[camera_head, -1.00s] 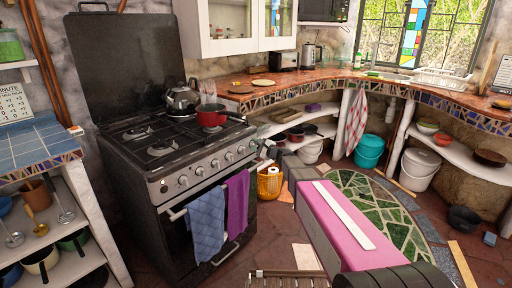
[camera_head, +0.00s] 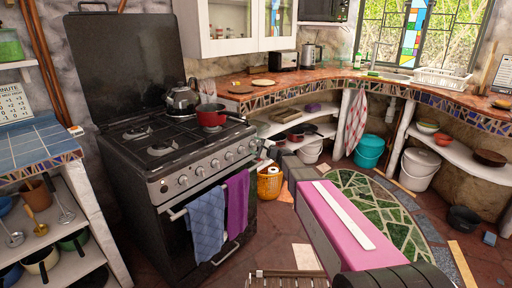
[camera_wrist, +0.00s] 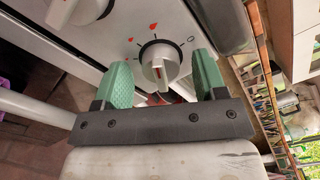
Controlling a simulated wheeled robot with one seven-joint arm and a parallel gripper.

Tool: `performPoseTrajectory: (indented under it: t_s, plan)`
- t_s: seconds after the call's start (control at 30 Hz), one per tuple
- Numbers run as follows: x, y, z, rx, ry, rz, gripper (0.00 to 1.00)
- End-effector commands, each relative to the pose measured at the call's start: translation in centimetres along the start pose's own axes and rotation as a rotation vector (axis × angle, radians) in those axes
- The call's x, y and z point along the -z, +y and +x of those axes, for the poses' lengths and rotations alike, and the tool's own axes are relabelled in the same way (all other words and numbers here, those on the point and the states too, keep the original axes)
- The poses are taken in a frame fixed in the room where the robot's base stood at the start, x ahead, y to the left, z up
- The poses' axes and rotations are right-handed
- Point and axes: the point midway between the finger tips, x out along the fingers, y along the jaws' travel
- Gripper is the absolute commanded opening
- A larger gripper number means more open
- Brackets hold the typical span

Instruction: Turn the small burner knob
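My gripper (camera_wrist: 160,75) is open, with one green finger on each side of this knob. Gaps show between the fingers and the knob. A second white knob (camera_wrist: 77,10) is at the top left of the wrist view. In the head view the stove (camera_head: 172,165) carries a row of several knobs (camera_head: 200,172) along its front. Which one my gripper surrounds is hard to tell there.
A blue towel (camera_head: 206,228) and a purple towel (camera_head: 237,203) hang on the oven handle below the knobs. A red pot (camera_head: 211,118) and a kettle (camera_head: 181,100) stand on the cooktop. An orange basket (camera_head: 269,184) is on the floor right of the stove.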

Motion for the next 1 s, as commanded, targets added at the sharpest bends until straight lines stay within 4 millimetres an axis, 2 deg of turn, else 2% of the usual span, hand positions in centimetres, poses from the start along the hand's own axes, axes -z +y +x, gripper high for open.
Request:
performPoseTrajectory:
  t_s: [0.27,0.37,0.7,0.9,1.0]
  plan:
    - [0.0,0.0,-0.6,0.001,0.001,0.001,0.65]
    - [-0.1,0.0,-1.9,0.001,0.001,0.001,0.65]
    - [-0.1,0.0,-8.2,0.002,0.001,0.001,0.65]
    - [-0.1,0.0,-10.3,0.001,0.001,0.0,0.65]
    - [0.0,0.0,-10.8,0.001,0.0,0.0,0.65]
